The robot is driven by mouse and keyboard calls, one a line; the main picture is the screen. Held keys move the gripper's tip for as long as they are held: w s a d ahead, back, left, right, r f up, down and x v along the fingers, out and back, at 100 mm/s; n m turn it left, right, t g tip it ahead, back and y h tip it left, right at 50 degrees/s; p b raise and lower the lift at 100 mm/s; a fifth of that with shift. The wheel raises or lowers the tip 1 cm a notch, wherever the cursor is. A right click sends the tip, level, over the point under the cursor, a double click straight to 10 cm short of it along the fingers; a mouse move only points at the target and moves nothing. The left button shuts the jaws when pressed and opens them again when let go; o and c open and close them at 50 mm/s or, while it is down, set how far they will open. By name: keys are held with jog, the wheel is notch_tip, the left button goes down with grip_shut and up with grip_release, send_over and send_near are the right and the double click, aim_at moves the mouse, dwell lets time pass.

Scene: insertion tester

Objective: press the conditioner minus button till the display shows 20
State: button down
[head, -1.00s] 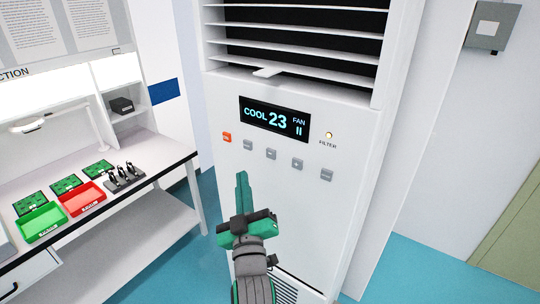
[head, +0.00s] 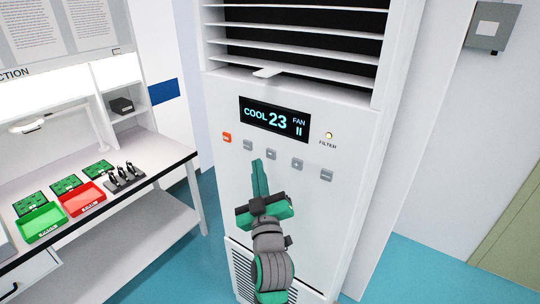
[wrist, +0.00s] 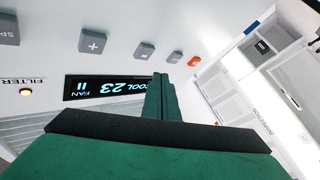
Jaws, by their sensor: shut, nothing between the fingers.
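The conditioner (head: 225,185) is a tall white unit. Its dark display (head: 262,112) reads COOL 23, FAN and two bars; it appears upside down in the wrist view (wrist: 105,87). Below is a row with a red button (head: 227,137) and several grey ones. The plus button (wrist: 92,41) is legible in the wrist view. The grey button (wrist: 145,50) beside it, towards the red one, is likely minus, its mark unclear; it also shows in the head view (head: 271,154). My green gripper (head: 257,163) is shut and empty, its tips just below-left of that button, contact not visible.
A workbench (head: 150,165) stands at the left with a green tray (head: 40,222), a red tray (head: 82,199) and circuit boards. Louvres (head: 300,50) project above the panel.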

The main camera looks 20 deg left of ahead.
jog(key=shift+w+d, duration=0.25)
jog(key=shift+w, duration=0.35)
jog(key=shift+w+d, duration=0.2)
jog(key=shift+w, duration=0.35)
jog(key=shift+w, duration=0.1)
dwell(1.2)
jog(key=shift+w+d, duration=0.15)
jog(key=shift+w, duration=0.2)
jog(key=shift+w+d, duration=0.15)
jog(key=shift+w, duration=0.2)
dwell(0.8)
jog(key=shift+s+a, duration=0.3)
jog(key=shift+s, duration=0.45)
jog(key=shift+s+a, duration=0.3)
jog(key=shift+s, duration=0.5)
jog(key=shift+s+a, duration=0.25)
jog(key=shift+s, duration=0.55)
jog(key=shift+s+a, duration=0.3)
jog(key=shift+s, duration=0.5)
